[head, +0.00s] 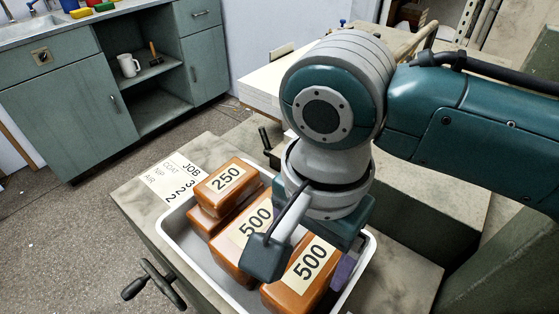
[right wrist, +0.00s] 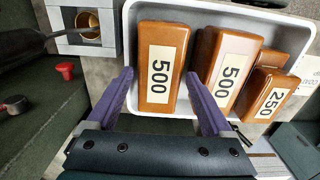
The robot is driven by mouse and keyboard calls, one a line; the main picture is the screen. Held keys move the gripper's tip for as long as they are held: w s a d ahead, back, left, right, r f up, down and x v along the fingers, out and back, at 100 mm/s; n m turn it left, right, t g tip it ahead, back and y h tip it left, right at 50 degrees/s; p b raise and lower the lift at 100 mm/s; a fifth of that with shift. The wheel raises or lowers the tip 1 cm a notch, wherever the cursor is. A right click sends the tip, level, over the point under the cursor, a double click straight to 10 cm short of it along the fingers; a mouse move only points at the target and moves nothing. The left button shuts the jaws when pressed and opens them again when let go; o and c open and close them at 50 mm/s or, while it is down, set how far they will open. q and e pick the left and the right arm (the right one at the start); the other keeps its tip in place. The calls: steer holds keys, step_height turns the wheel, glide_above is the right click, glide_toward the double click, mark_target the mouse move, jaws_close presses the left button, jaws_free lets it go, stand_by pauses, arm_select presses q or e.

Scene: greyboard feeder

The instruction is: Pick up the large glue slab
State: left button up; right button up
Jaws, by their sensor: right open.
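Two large brown glue slabs marked 500 lie in a white tray: the right one (head: 300,285) and the middle one (head: 232,262). A smaller slab marked 250 (head: 212,197) lies to their left, on top of another brown slab (head: 201,221). My right gripper (right wrist: 160,75) is open and empty over the tray's right part. In the right wrist view its purple fingers stand on either side of the near end of one 500 slab (right wrist: 157,92). I cannot tell whether they touch it. My left gripper is not in view.
The white tray (head: 182,243) sits on a worn bench top (head: 140,190), with a job card (head: 172,176) behind it. A hand crank (head: 155,283) sticks out at the front left. A red knob (right wrist: 65,70) and a copper-coloured pot (right wrist: 88,25) show in the right wrist view.

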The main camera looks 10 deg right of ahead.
steer(key=f, duration=0.2)
steer(key=f+b, duration=0.1)
steer(key=f, duration=0.1)
steer(key=shift+w+d+f, duration=0.15)
steer(key=shift+d+f, duration=0.05)
jaws_close()
stand_by(0.4)
steer(key=shift+r, duration=0.1)
